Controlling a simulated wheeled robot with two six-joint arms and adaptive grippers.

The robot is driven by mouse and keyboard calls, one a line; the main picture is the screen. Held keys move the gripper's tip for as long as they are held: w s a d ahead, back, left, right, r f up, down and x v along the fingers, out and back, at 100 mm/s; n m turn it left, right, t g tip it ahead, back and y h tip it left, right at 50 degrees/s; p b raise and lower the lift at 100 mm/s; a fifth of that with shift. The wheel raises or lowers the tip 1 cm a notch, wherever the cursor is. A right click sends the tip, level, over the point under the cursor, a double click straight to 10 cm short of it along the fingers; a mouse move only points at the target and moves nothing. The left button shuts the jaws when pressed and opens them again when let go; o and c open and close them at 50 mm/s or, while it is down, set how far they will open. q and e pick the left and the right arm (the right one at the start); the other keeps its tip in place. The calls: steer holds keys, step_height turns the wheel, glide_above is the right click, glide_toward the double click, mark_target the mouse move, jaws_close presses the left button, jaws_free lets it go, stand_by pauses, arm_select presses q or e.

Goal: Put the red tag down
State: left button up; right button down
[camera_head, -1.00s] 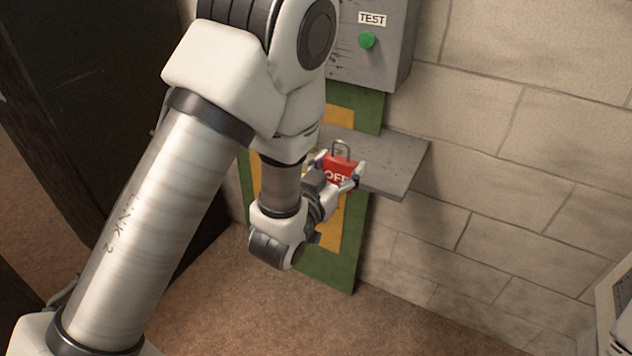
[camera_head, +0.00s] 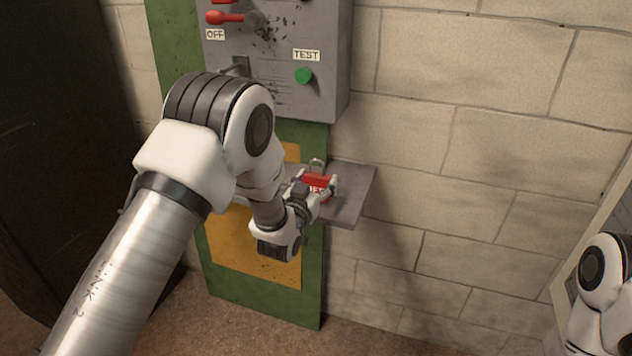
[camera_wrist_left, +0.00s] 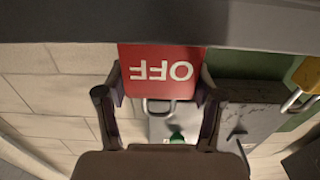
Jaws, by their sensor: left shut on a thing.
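The red tag (camera_head: 316,181) has white OFF lettering and a metal shackle on top. My left gripper (camera_head: 319,190) is shut on it, one finger at each side. In the head view the tag stands upright at the grey shelf (camera_head: 352,192); whether it touches the shelf I cannot tell. In the left wrist view the tag (camera_wrist_left: 162,70) appears upside down between the fingers (camera_wrist_left: 160,95), its lettered face to the camera. Its edge there meets a dark grey band across the top. My right gripper is out of view; only part of my right arm shows at lower right.
A grey switch box (camera_head: 325,75) with a red handle (camera_head: 226,17), a green TEST button (camera_head: 303,76) and an OFF label hangs above the shelf. A brass padlock (camera_wrist_left: 307,75) shows at right in the left wrist view. The shelf's right end is bare.

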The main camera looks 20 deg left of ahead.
arm_select(q)
steer(key=shift+f, duration=0.2)
steer(key=shift+f, duration=0.1)
steer(key=o, duration=1.1)
